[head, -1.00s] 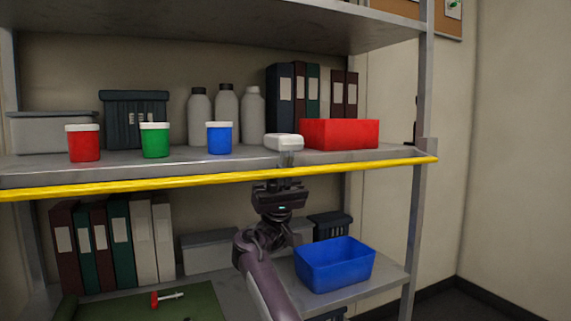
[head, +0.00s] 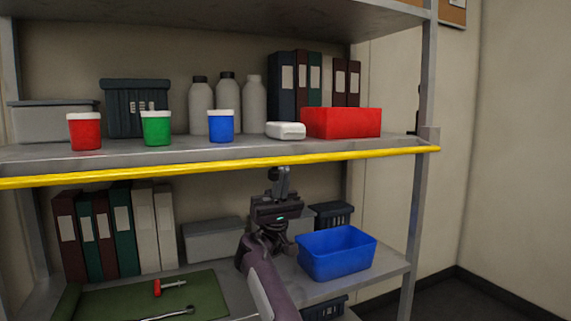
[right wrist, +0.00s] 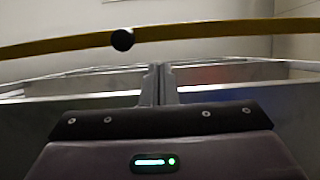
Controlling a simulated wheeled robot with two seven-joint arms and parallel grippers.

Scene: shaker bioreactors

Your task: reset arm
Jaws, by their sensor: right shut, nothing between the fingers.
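My right gripper (head: 279,176) is in front of the shelf unit, just below the yellow bar on the upper shelf's front edge. Its fingers point up and are shut with nothing between them. In the right wrist view the closed fingers (right wrist: 159,85) meet in the middle, below the yellow bar (right wrist: 220,30). My left gripper is not in view.
The upper shelf holds red (head: 85,133), green (head: 156,129) and blue (head: 220,127) lidded jars and a red bin (head: 342,122). A blue bin (head: 337,254) stands on the lower shelf, right of my arm. A green tray (head: 215,290) with tools lies at lower left.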

